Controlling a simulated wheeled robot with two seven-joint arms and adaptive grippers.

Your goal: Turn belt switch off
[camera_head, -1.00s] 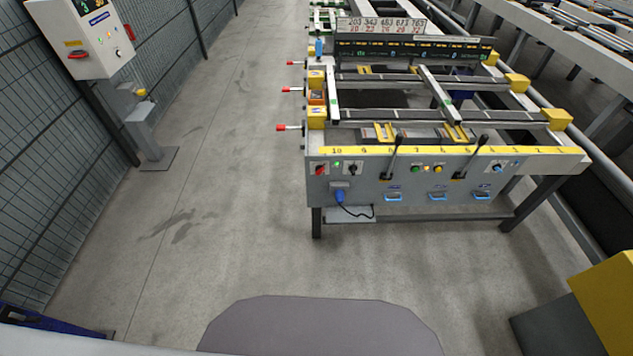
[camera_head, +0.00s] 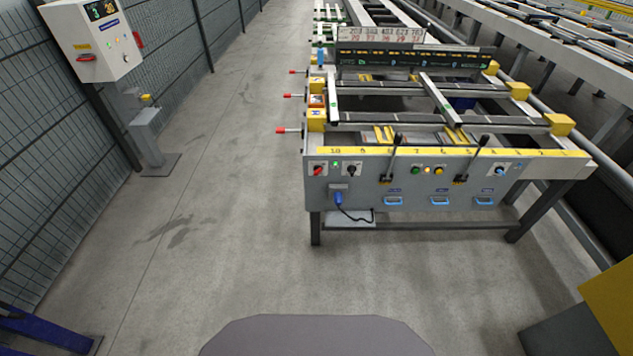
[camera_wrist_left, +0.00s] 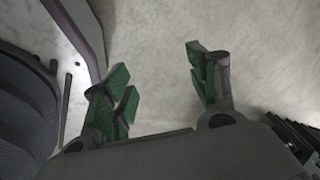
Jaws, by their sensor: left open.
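The runout table (camera_head: 450,202) stands ahead, right of centre in the head view. Its front panel carries a red rotary switch (camera_head: 318,170) and a black rotary switch (camera_head: 352,171) at its left end. Further right are a green button (camera_head: 415,170), a yellow button (camera_head: 438,170), a blue knob (camera_head: 499,171) and two black levers. Which control is the belt switch, I cannot tell from its label. My left gripper (camera_wrist_left: 163,90) shows only in the left wrist view, with its green-padded fingers apart and empty over bare floor. My right gripper is in neither view.
A grey control box (camera_head: 92,42) on a post stands at the left by the mesh fence (camera_head: 50,140). Blue-and-grey framework (camera_head: 45,330) is at the lower left, a yellow block (camera_head: 612,300) at the lower right. The floor (camera_head: 230,250) before the table is clear.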

